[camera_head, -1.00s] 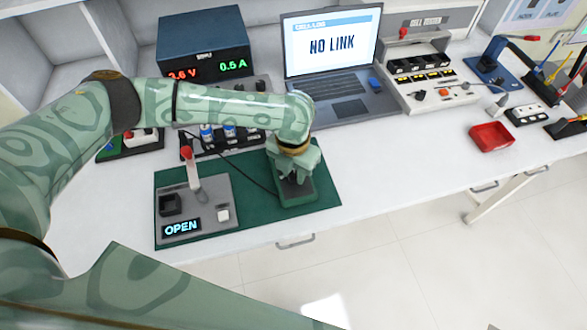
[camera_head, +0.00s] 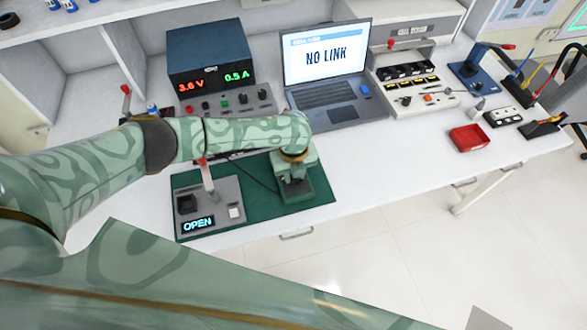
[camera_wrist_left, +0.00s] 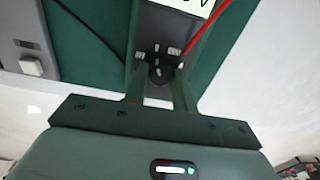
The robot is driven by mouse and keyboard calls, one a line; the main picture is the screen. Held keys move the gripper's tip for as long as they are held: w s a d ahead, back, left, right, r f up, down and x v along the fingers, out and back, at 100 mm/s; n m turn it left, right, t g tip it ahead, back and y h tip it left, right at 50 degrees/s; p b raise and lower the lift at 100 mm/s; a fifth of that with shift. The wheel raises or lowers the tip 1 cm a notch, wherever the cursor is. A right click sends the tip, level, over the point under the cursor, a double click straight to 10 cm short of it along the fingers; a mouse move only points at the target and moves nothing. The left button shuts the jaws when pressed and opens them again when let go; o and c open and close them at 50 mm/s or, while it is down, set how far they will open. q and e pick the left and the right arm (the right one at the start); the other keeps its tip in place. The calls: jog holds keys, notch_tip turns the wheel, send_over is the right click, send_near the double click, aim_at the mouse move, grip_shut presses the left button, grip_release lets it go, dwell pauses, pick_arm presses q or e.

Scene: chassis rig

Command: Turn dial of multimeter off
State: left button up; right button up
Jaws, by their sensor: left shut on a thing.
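The multimeter (camera_head: 297,194) lies on the green mat (camera_head: 254,207) near the front of the white bench. It has a green case and, in the left wrist view, a dark face (camera_wrist_left: 153,25) with pale marks around its dial (camera_wrist_left: 158,73). My left gripper (camera_head: 293,179) is over the multimeter, pointing down. In the left wrist view its two fingers (camera_wrist_left: 158,80) are shut on the dial, one on each side. The display shows only in part at the top edge, so its reading cannot be told. My right gripper is not in view.
A grey switch box (camera_head: 209,207) reading OPEN, with a red-tipped lever, stands left of the multimeter. Behind are a power supply (camera_head: 211,56) and a laptop (camera_head: 325,60) reading NO LINK. A red lead (camera_wrist_left: 215,25) runs by the gripper. Right of the mat the bench is clear up to a red tray (camera_head: 468,138).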

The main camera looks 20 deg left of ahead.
pick_arm(q)
jog(key=n+p, duration=0.2)
jog(key=n, duration=0.2)
jog(key=shift+r+p, duration=0.15)
jog(key=shift+p, duration=0.2)
jog(key=shift+n+p, duration=0.75)
jog(key=shift+n, duration=1.25)
jog(key=shift+w, duration=0.1)
jog(key=o, duration=1)
notch_tip(320, 180, up, 16)
jog(key=p, duration=0.7)
jog(key=shift+s+p, duration=0.2)
jog(key=shift+p, duration=0.2)
jog(key=shift+s, duration=0.1)
